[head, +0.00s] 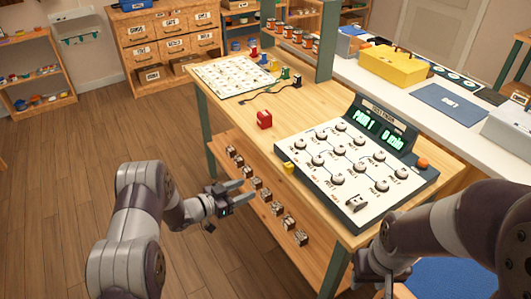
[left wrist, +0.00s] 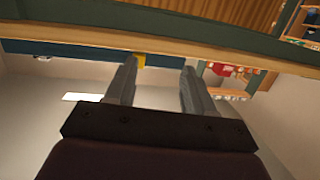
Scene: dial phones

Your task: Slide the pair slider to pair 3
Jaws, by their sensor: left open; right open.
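My right gripper (head: 382,283) is at the bottom right, partly cut off, open.
A lettered board (head: 232,77) lies further back. Below the tabletop, a shelf (head: 268,205) holds a row of small blocks. Open floor lies at left.

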